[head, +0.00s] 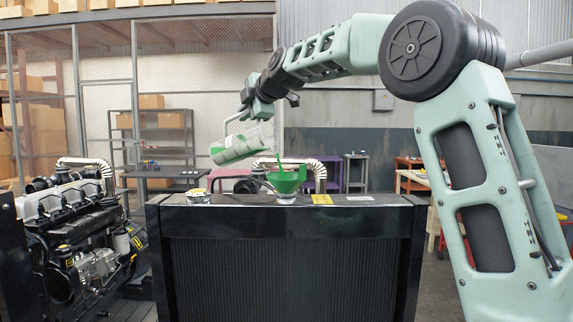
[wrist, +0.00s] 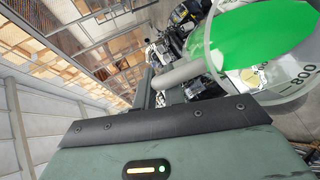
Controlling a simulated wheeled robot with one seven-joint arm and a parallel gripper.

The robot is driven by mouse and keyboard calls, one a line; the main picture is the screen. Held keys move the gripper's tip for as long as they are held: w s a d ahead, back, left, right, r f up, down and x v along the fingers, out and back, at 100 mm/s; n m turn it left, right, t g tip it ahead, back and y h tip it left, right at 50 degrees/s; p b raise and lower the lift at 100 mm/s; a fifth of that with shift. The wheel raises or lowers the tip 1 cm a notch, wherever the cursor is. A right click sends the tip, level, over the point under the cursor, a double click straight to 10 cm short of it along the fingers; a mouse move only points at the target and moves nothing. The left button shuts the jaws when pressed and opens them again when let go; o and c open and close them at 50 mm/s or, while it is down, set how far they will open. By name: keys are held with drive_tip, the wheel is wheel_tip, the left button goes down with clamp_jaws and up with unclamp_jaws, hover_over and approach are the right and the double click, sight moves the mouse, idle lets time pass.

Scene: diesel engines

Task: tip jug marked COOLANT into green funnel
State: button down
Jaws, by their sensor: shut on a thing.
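A clear jug (head: 238,148) with green markings and green liquid is tipped far over to the right in the head view. My gripper (head: 246,112) is above it, shut on its handle. A green stream falls from the jug's lip into the green funnel (head: 287,182), which stands upright on top of the black radiator (head: 290,255). In the wrist view the jug (wrist: 265,50) fills the upper right, with green liquid inside and an 800 mark. The word COOLANT is not readable in either view. The funnel is not clear in the wrist view.
A small can (head: 198,196) and a yellow tag (head: 322,199) are on the radiator top, left and right of the funnel. A diesel engine (head: 78,230) stands at the left. Behind are shelves with boxes (head: 152,120), a purple table (head: 325,172) and a mesh fence.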

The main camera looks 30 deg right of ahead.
drive_tip(key=shift+s+d+r+t+b, duration=0.2)
drive_tip(key=shift+s+r+t+b, duration=0.2)
drive_tip(key=shift+b, duration=0.35)
idle(1.2)
drive_tip(key=shift+d, duration=0.1)
